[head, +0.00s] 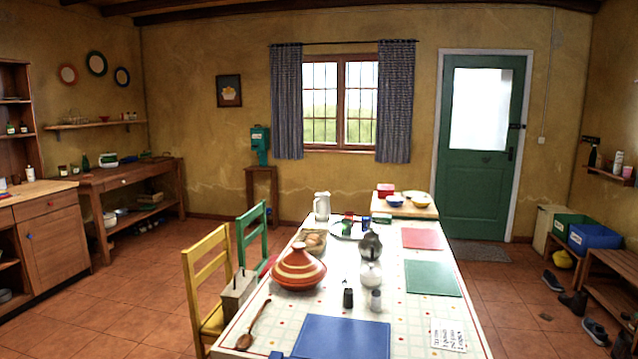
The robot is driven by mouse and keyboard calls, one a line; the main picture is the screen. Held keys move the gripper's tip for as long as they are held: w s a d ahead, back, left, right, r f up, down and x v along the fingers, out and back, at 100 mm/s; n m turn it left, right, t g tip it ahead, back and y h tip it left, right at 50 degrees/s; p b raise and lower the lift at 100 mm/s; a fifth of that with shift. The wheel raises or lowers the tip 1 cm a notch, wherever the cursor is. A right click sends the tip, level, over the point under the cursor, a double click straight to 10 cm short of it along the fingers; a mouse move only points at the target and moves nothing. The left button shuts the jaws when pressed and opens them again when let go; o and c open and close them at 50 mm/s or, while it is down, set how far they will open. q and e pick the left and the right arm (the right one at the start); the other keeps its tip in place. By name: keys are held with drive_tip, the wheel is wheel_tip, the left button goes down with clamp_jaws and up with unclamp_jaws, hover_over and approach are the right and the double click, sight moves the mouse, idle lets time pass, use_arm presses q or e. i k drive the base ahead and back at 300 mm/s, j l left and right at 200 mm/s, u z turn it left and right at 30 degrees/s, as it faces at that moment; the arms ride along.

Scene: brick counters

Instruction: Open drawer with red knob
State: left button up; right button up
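A wooden cabinet (58,240) stands at the far left with a drawer (36,208) above a door. The drawer looks shut, and the colour of its small knob is too small to tell. The door below has a small blue knob (28,237). A longer wooden side table (84,181) beside it also has a drawer (132,177) under its top, which looks shut. I cannot make out a red knob for certain. Neither of my grippers shows in the head view.
A long table (255,311) fills the front middle, with an orange tagine (298,268), mats and jars. A yellow chair (207,277) and a green chair (251,235) stand on its left. Tiled floor (118,300) is open between the chairs and the cabinet. Shoes (574,303) lie at right.

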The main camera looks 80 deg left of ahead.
sight(39, 206)
drive_tip(key=u, duration=4.3)
drive_tip(key=i+u, duration=0.15)
drive_tip(key=i, duration=0.35)
drive_tip(key=i+j, duration=0.1)
drive_tip(key=i, duration=0.5)
drive_tip(key=i+z, duration=0.1)
drive_tip(key=i, duration=0.5)
drive_tip(key=i+j, duration=0.2)
drive_tip(key=i, duration=0.35)
drive_tip(key=i+j, duration=0.15)
drive_tip(key=i, duration=0.45)
drive_tip(key=i+l+z, duration=0.25)
drive_tip(key=i, duration=0.45)
drive_tip(key=i+z, duration=0.25)
drive_tip(key=i, duration=0.4)
drive_tip(key=i+z, duration=0.3)
drive_tip(key=i, duration=0.4)
drive_tip(key=i+j+z, duration=0.25)
drive_tip(key=i, duration=0.45)
